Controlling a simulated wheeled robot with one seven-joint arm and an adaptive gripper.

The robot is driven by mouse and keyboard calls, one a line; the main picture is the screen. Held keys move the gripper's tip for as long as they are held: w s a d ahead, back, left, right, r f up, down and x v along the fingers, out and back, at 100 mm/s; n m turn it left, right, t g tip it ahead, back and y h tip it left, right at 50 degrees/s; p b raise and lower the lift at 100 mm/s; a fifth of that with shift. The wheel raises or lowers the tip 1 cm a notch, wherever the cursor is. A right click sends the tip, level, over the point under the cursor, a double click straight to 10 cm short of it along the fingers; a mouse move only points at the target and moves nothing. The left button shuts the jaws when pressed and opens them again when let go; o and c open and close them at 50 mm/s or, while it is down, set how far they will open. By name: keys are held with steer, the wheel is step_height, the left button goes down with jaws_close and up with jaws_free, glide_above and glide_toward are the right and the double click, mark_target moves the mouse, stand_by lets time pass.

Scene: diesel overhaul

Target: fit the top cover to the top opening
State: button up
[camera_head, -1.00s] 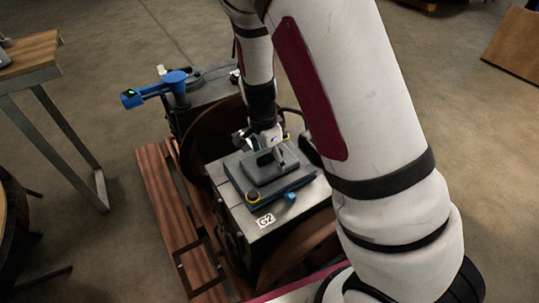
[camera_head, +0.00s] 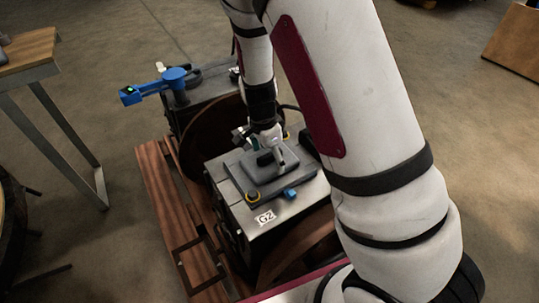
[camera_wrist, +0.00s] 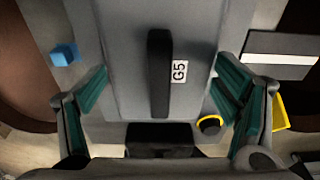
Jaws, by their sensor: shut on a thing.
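The top cover (camera_head: 254,174) is a dark grey stepped plate with a black bar handle and a "G5" label. It lies level over the top of the grey engine block (camera_head: 240,225), which is marked "G2". My gripper (camera_head: 272,152) is above it, pointing down. The black handle (camera_wrist: 158,70) stands between the fingers. The top opening is hidden beneath the cover, so I cannot tell whether it is fully seated.
A yellow-ringed black knob (camera_head: 253,197) and a blue knob (camera_head: 290,193) sit beside the cover. A blue arm-like part (camera_head: 150,89) stands on the unit behind. The wooden pallet (camera_head: 157,190) is underneath. A table (camera_head: 28,52) stands at left, with open floor between.

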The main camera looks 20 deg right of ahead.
steer(key=o, duration=1.3)
steer(key=shift+o, duration=0.2)
step_height(320, 180, up, 12)
steer(key=a, duration=0.1)
steer(key=shift+s+a, duration=0.15)
steer(key=shift+a, duration=0.1)
